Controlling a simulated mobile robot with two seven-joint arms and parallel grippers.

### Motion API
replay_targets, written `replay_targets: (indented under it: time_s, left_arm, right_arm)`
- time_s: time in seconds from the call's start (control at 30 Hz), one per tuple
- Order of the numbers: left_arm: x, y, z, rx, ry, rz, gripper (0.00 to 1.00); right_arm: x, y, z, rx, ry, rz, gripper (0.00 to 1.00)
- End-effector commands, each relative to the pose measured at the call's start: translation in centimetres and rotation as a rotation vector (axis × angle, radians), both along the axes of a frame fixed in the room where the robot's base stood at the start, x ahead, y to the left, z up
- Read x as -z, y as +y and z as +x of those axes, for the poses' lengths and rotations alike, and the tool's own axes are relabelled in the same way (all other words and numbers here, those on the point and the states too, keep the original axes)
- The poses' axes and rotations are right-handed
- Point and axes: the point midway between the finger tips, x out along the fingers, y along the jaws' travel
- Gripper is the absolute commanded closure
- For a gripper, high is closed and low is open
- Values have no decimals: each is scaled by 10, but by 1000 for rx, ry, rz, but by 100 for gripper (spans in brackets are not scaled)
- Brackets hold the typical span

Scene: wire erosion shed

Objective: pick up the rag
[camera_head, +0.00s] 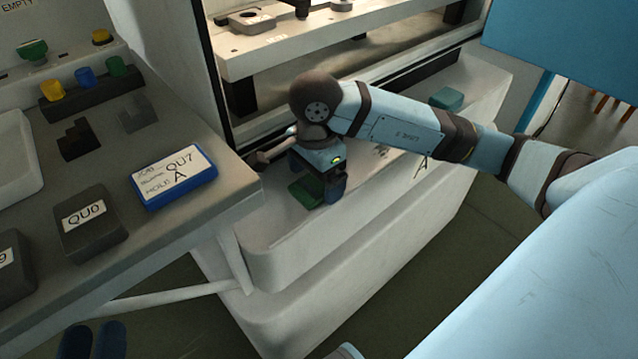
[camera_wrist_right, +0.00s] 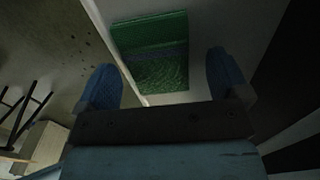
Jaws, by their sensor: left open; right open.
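The rag (camera_head: 304,193) is a green folded cloth lying flat on the pale ledge of the machine. In the right wrist view the rag (camera_wrist_right: 150,50) shows as a textured green rectangle with a darker band across it. My right gripper (camera_head: 326,194) is open and pointed down just above the rag, hiding part of it in the head view. My left gripper (camera_head: 95,341) is open and empty at the bottom left edge.
A bench on the left holds a blue-framed label block (camera_head: 174,178), a dark QU0 block (camera_head: 88,222) and coloured knobs. A teal block (camera_head: 447,98) lies farther along the ledge. The machine's bright opening (camera_head: 340,40) is behind my right arm.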

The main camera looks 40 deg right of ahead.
Motion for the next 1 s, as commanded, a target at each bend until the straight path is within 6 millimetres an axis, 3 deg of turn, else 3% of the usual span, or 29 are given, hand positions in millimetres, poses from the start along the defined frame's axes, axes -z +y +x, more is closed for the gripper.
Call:
replay_targets:
  time_s: [0.07, 0.33, 0.57, 0.87, 1.0]
  left_arm:
    - [6, 0, 0, 4, 13, 6, 57]
    - [6, 0, 0, 5, 18, 9, 57]
    - [6, -1, 0, 5, 17, 9, 57]
    - [4, -1, 0, 5, 17, 8, 57]
    - [-3, 0, 0, 1, 4, 5, 57]
  right_arm:
    - [8, 3, -2, -2, 0, 1, 6]
    - [8, 3, -2, -2, -1, 0, 9]
    - [8, 3, -2, -2, -1, 0, 60]
    - [6, 3, -2, -2, -1, 0, 60]
    - [-3, 0, 0, 0, -2, -1, 60]
